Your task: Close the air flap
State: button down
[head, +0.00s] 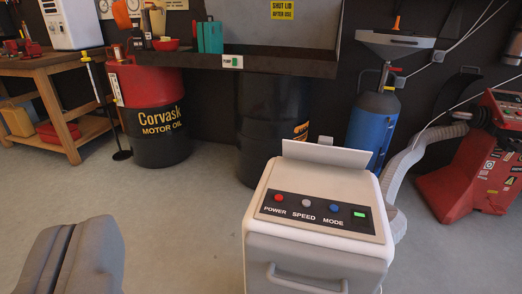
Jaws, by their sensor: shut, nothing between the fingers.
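A white portable machine (258,230) stands right of centre, with a front panel marked POWER, SPEED and MODE. Its air flap (325,153) is a thin pale plate at the top rear edge. The flap stands raised, tilted up from the top. My gripper (76,228) is at the lower left, its two grey fingers together and holding nothing. It is apart from the machine, to the left of it and nearer to me. The flap's hinge cannot be made out clearly.
Oil drums (157,118) stand behind, under a metal sink (290,50). A wooden workbench (50,65) is at the far left. A blue cylinder (371,125) and a red machine (475,165) with a grey hose are at right. The floor between gripper and white machine is clear.

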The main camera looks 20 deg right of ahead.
aim_at(323, 152)
jog(key=l+u, duration=0.35)
jog(key=l, duration=0.15)
jog(key=l+u, duration=0.35)
jog(key=l, duration=0.2)
jog(key=l+u, duration=0.4)
jog(key=k+l+u, duration=0.2)
jog(key=l+u, duration=0.15)
jog(key=l, duration=0.2)
jog(key=k+l, duration=0.15)
jog(key=l, duration=0.3)
jog(key=k+l+u, duration=0.1)
jog(key=l, duration=0.3)
jog(key=k+l, duration=0.25)
jog(key=l, duration=0.15)
jog(key=k+l, duration=0.2)
jog(key=l, duration=0.25)
jog(key=k+l+u, duration=0.1)
jog(key=l, duration=0.3)
jog(key=k+l, duration=0.25)
jog(key=l, duration=0.15)
jog(key=k+l, duration=0.2)
jog(key=l, duration=0.2)
jog(key=i+l, duration=0.1)
jog(key=i+u, duration=0.05)
